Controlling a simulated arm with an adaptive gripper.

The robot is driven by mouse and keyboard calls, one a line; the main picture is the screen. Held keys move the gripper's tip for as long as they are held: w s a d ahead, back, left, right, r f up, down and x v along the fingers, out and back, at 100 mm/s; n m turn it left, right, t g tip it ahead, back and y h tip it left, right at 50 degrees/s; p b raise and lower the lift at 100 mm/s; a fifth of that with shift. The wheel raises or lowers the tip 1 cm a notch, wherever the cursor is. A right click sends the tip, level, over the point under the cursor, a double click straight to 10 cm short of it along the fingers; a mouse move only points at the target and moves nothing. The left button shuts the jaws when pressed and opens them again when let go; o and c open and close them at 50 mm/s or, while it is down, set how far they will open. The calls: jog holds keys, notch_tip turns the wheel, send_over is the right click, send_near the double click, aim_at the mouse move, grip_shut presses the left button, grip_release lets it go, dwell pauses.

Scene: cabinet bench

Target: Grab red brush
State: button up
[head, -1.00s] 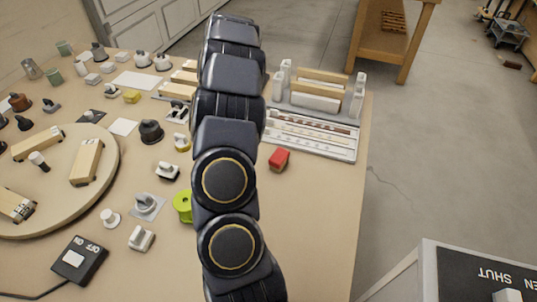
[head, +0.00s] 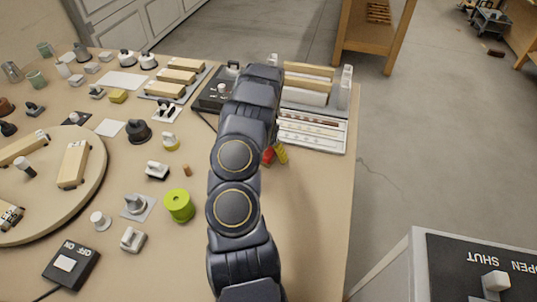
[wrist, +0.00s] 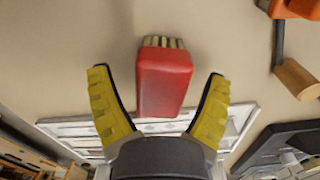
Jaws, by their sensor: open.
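The red brush (wrist: 164,78) is a small red block with pale bristles at its upper end. In the wrist view it lies on the bench between the two yellow fingers of my gripper (wrist: 159,76). The fingers are spread, with a gap on each side of the brush. In the head view the brush (head: 268,156) is partly hidden behind my arm, and a yellow finger shows just to its right. I cannot tell the exact height of the fingers over the bench.
A white slotted tray (head: 318,140) lies just beyond the brush. A lime-green spool (head: 179,205) and a tan round board (head: 85,200) are to the left. In the wrist view an orange object (wrist: 295,8) is at the upper right. Bench to the brush's right is clear.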

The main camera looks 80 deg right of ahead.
jog(key=shift+f, duration=0.4)
jog(key=c, duration=1.2)
jog(key=shift+r, duration=0.15)
